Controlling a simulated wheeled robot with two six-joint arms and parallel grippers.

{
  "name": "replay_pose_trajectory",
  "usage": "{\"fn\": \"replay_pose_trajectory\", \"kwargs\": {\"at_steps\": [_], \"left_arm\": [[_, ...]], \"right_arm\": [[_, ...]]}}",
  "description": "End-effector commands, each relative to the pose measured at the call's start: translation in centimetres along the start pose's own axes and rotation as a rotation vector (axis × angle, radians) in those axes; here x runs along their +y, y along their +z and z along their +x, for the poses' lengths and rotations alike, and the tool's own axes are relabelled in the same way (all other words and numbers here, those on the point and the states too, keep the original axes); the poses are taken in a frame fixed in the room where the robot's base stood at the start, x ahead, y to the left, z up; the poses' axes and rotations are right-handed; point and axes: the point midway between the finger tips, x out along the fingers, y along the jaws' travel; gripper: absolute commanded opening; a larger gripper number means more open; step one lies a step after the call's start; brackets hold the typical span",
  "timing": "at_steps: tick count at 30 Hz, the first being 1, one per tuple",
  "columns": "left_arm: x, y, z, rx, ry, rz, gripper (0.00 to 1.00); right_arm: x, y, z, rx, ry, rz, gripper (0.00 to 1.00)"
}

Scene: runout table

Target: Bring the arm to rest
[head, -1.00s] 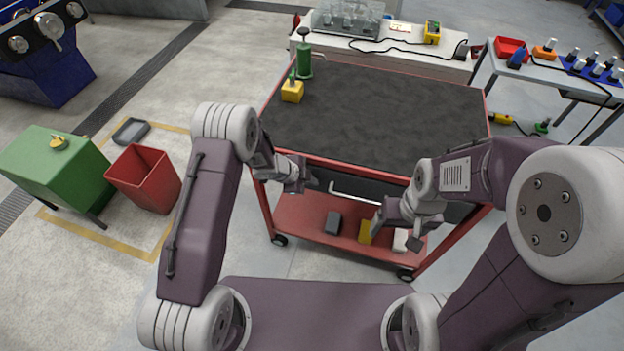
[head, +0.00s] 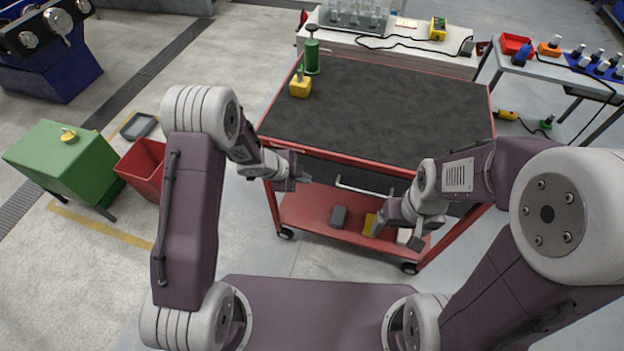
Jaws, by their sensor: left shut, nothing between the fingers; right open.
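My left gripper (head: 300,178) is shut and empty. It hangs in front of the near left edge of the red cart (head: 262,185), beside the cart's front rail. My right gripper (head: 396,238) is open and empty. It points down in front of the cart's right half, over the lower shelf in this view. Both arms are bent, with the elbows raised at the sides. Part of the lower shelf is hidden behind my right gripper.
The cart's dark top (head: 375,115) is mostly clear. A red bin (head: 143,170) and green container (head: 65,160) stand left. A bench (head: 400,58) is behind.

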Motion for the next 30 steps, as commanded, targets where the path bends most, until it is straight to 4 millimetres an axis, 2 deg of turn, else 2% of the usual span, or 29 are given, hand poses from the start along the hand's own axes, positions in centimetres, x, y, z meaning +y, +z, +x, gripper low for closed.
{"fn": "replay_pose_trajectory", "kwargs": {"at_steps": [1, 5, 16, 19, 20, 23, 25, 26, 28, 29, 30], "left_arm": [[-0.1, -0.1, -1.0, 0.0, -0.001, 0.0, 0.0], [0.0, 0.0, -2.0, 0.0, 0.001, 0.0, 0.0], [0.0, 0.0, -2.2, 0.0, 0.001, 0.001, 0.0], [-1.6, -0.7, -3.2, 0.001, -0.036, 0.022, 0.0], [-2.6, -1.1, -4.0, 0.001, -0.06, 0.035, 0.0], [-6.3, -2.9, -8.6, -0.021, -0.185, 0.002, 0.0], [-7.8, -2.1, -12.6, -0.105, -0.289, -0.162, 0.0], [-7.8, -1.3, -14.3, -0.151, -0.327, -0.26, 0.0], [-6.0, 0.8, -17.7, -0.255, -0.383, -0.529, 0.0], [-4.6, 1.7, -18.9, -0.297, -0.393, -0.655, 0.0], [-2.1, 2.6, -20.2, -0.349, -0.392, -0.826, 0.0]], "right_arm": [[0.0, 0.0, -0.4, 0.0, 0.0, 0.0, 0.84], [0.0, 0.0, -0.5, 0.0, 0.0, 0.0, 0.84], [0.0, 0.0, -0.5, 0.0, 0.0, 0.0, 0.84], [0.0, 0.0, -0.5, 0.0, 0.0, 0.0, 0.84], [0.0, 0.0, -0.5, 0.0, 0.0, 0.0, 0.84], [0.0, 0.0, -0.5, 0.0, 0.0, 0.0, 0.84], [0.0, 0.0, -0.5, 0.0, 0.0, 0.0, 0.84], [0.0, 0.0, -0.5, 0.0, 0.0, 0.0, 0.84], [0.0, 0.0, -0.5, 0.0, 0.0, 0.0, 0.84], [0.0, 0.0, -0.5, 0.0, 0.0, 0.0, 0.84], [0.0, 0.0, -0.5, 0.0, 0.0, 0.0, 0.84]]}}
